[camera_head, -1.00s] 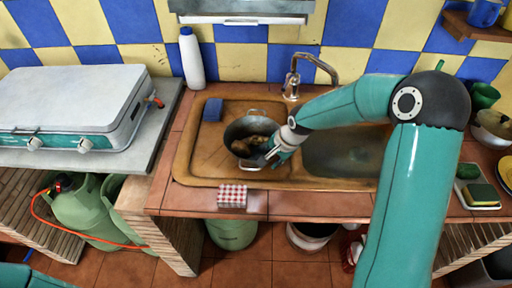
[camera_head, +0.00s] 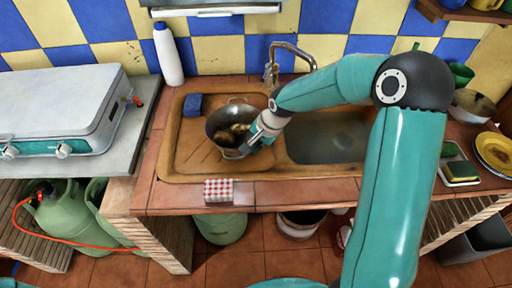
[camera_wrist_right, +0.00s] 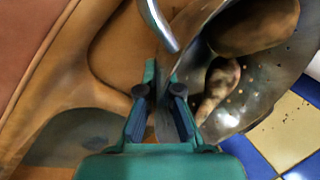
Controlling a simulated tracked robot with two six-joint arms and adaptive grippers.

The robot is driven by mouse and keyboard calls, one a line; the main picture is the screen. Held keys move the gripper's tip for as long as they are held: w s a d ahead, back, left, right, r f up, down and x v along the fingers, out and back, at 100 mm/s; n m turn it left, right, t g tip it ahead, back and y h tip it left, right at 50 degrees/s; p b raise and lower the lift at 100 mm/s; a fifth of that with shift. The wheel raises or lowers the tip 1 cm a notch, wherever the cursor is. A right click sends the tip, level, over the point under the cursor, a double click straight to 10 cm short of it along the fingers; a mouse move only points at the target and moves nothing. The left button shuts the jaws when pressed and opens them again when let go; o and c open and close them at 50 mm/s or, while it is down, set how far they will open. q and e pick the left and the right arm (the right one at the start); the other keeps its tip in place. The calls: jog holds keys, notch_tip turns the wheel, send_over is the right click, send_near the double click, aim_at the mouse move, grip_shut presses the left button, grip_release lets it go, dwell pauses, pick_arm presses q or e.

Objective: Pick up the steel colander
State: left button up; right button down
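The steel colander (camera_head: 217,118), a grey bowl with loop handles and brown, potato-like food inside, is at the left part of the brown sink, over its drainboard. I cannot tell whether its base touches the board. My right gripper (camera_head: 247,147) is at its near right rim. In the right wrist view, the colander's perforated wall (camera_wrist_right: 232,108) is on the right and a metal loop handle (camera_wrist_right: 158,25) is above the fingers. The fingers (camera_wrist_right: 160,85) are close together with the rim between them, seemingly pinching it. My left gripper is not in view.
The sink (camera_head: 180,155) has a faucet (camera_head: 292,52) behind and a basin right, below my right arm. A stove (camera_head: 60,105) stands left.

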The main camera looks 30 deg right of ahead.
notch_tip(320, 180, up, 18)
jog(key=shift+r+b, duration=0.15)
jog(key=shift+b, duration=0.2)
dwell(0.6)
